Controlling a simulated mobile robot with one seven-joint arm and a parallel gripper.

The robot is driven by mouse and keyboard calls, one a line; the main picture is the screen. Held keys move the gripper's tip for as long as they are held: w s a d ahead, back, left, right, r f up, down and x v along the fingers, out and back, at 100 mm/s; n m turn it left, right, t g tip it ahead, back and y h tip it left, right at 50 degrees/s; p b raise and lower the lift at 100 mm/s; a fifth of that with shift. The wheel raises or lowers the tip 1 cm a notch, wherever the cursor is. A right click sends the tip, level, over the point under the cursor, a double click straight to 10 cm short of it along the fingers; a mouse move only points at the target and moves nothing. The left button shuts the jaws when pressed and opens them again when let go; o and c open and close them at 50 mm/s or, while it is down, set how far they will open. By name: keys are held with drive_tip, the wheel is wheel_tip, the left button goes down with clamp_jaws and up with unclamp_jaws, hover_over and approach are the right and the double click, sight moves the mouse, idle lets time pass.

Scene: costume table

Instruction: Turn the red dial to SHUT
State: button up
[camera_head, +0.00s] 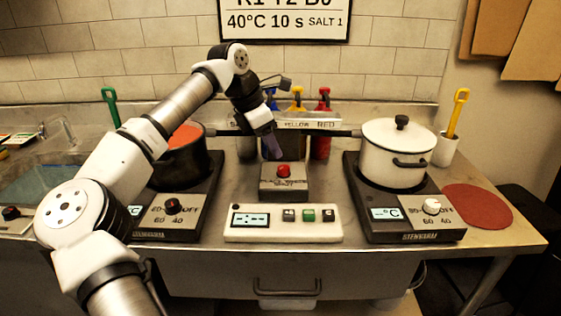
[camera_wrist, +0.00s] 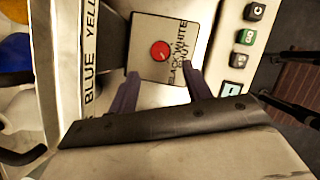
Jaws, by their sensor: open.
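The red dial (camera_head: 284,170) sits on top of a small grey metal box (camera_head: 284,190) in the middle of the counter. In the wrist view the red dial (camera_wrist: 160,51) is round, on a plate lettered BLACK, WHITE and a partly covered word that seems to be SHUT. Its pointer setting is too small to read. My gripper (camera_head: 270,148) is above and behind the box in the head view. In the wrist view my gripper (camera_wrist: 160,80) is open, its two purple fingers apart, with the dial beyond the gap and nothing between them.
A black pot (camera_head: 183,165) with red contents stands on the left hot plate, near my arm. A lidded white pot (camera_head: 396,158) stands on the right one. A white panel with buttons (camera_head: 283,222) lies in front of the box. Colored bottles (camera_head: 322,105) stand behind.

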sight(283, 167)
drive_tip(key=x, duration=0.7)
drive_tip(key=shift+d+p, duration=0.15)
drive_tip(key=shift+p, duration=0.25)
drive_tip(key=c, duration=0.9)
drive_tip(key=shift+c, duration=0.2)
drive_tip(key=shift+f+b, duration=0.1)
drive_tip(key=shift+b, duration=0.2)
drive_tip(key=n+b, duration=0.1)
drive_tip(key=n+t+b, duration=0.1)
drive_tip(key=n+b, duration=0.1)
drive_tip(key=shift+s+f+n+y, duration=0.15)
drive_tip(key=shift+n+y, duration=0.15)
drive_tip(key=shift+y, duration=0.1)
drive_tip(key=n+b, duration=0.2)
drive_tip(key=n+t+y+b, duration=0.1)
drive_tip(key=n, duration=0.1)
drive_tip(key=shift+s+d+n+b, duration=0.1)
drive_tip(key=shift+d+n+b, duration=0.1)
drive_tip(key=shift+n+b, duration=0.2)
drive_tip(key=shift+n, duration=0.3)
